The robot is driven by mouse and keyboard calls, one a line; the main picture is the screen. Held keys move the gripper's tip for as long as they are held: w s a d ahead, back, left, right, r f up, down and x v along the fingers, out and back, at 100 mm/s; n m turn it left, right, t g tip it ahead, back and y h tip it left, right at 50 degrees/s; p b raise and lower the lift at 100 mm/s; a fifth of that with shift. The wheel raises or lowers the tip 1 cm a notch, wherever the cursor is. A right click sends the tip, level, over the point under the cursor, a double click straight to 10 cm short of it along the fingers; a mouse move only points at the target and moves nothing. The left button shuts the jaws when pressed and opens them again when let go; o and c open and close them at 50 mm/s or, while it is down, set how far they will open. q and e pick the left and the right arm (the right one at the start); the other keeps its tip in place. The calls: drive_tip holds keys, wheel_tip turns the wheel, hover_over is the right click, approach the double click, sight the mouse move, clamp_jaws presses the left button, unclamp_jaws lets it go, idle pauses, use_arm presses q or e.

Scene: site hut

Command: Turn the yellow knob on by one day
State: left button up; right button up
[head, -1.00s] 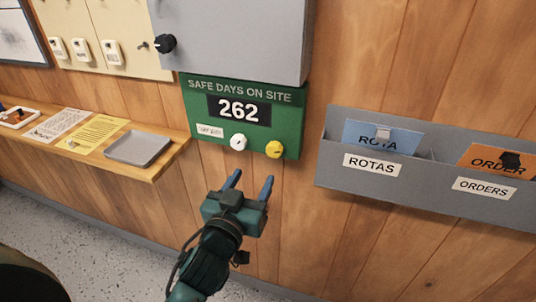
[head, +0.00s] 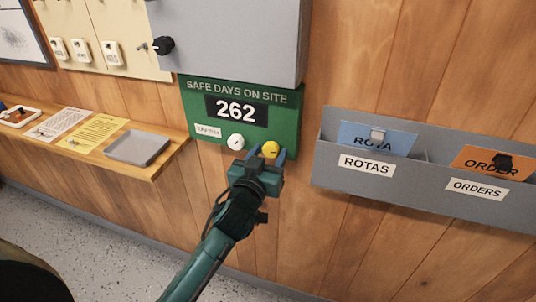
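A green board (head: 196,95) on the wooden wall reads "SAFE DAYS ON SITE" and its display (head: 237,109) shows 262. A white knob (head: 236,141) sits at its lower middle. The yellow knob (head: 270,148) is to the right of it, near the lower right corner. My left gripper (head: 267,154) is at the yellow knob, its fingers apart, one on each side of the knob's lower part. I cannot tell whether the fingers touch it. My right gripper is not in view.
A grey cabinet (head: 230,40) with a black knob hangs just above the board. A grey wall rack (head: 430,181) with cards stands out to the right. A wooden shelf (head: 167,154) with a grey tray (head: 137,148) is at the left.

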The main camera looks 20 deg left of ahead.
use_arm(q)
drive_tip(key=c, duration=0.8)
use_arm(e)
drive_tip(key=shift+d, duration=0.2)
use_arm(q)
drive_tip(key=shift+m+p, duration=0.35)
drive_tip(key=shift+m, duration=0.35)
drive_tip(key=shift+r+m+p, duration=0.1)
drive_tip(key=shift+m+p, duration=0.35)
drive_tip(key=shift+m, duration=0.65)
drive_tip(key=shift+m+p, duration=0.3)
drive_tip(key=shift+m, duration=1.3)
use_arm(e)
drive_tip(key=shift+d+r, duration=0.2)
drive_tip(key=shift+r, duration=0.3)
